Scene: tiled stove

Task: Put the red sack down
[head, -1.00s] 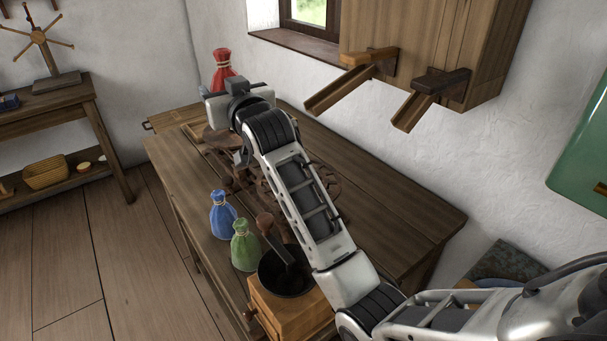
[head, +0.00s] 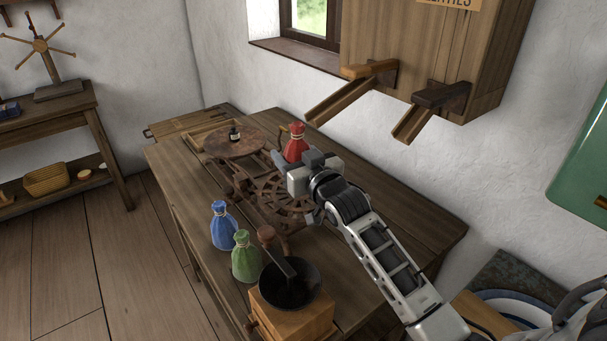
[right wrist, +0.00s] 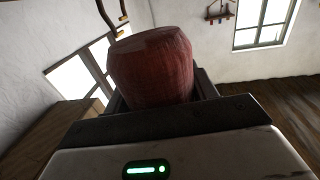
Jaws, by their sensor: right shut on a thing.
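The red sack (head: 295,142) is upright above the back right part of the wooden table (head: 390,205), beside a brown wooden mechanism (head: 265,190) with wheels. My right gripper (head: 290,164) is shut on the sack, with its arm reaching in from the lower right. In the right wrist view the sack (right wrist: 151,68) stands up between the jaws. Its underside is hidden by my gripper in the head view, so I cannot tell whether it touches anything below. My left gripper is not in view.
A blue sack (head: 223,225) and a green sack (head: 245,257) stand at the table's left front edge. A grinder (head: 290,312) stands near them. A small dark object (head: 234,134) sits on a round wooden disc (head: 240,148). Wooden chutes (head: 350,92) jut out above the table.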

